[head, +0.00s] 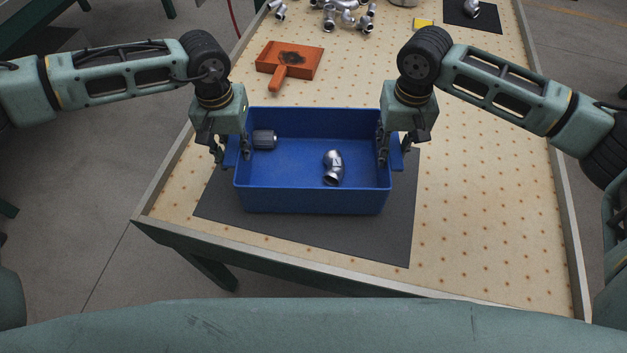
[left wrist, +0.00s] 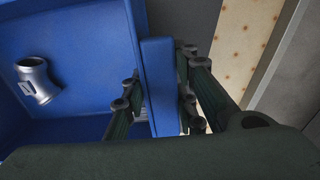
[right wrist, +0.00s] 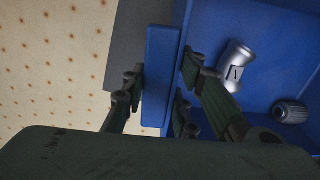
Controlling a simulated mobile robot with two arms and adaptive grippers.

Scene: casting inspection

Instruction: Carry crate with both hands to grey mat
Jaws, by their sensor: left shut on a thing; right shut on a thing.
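The blue crate (head: 312,201) is over the grey mat (head: 400,235) near the table's front edge. I cannot tell whether it rests on the mat or hangs just above it. In the crate lie a silver elbow fitting (head: 333,168) and a dark ribbed cylinder (head: 265,139). My left gripper (head: 230,158) is shut on the crate's left side handle (left wrist: 160,85). My right gripper (head: 392,158) is shut on its right side handle (right wrist: 162,80). The wrist views show the fingers on both sides of each handle.
Behind the crate lies an orange-brown block with a handle (head: 290,61). Several silver fittings (head: 345,14) lie at the back, with a yellow piece (head: 423,23) and a dark mat (head: 485,17) at the back right. The pegboard table (head: 490,180) is clear to the right, with raised edges.

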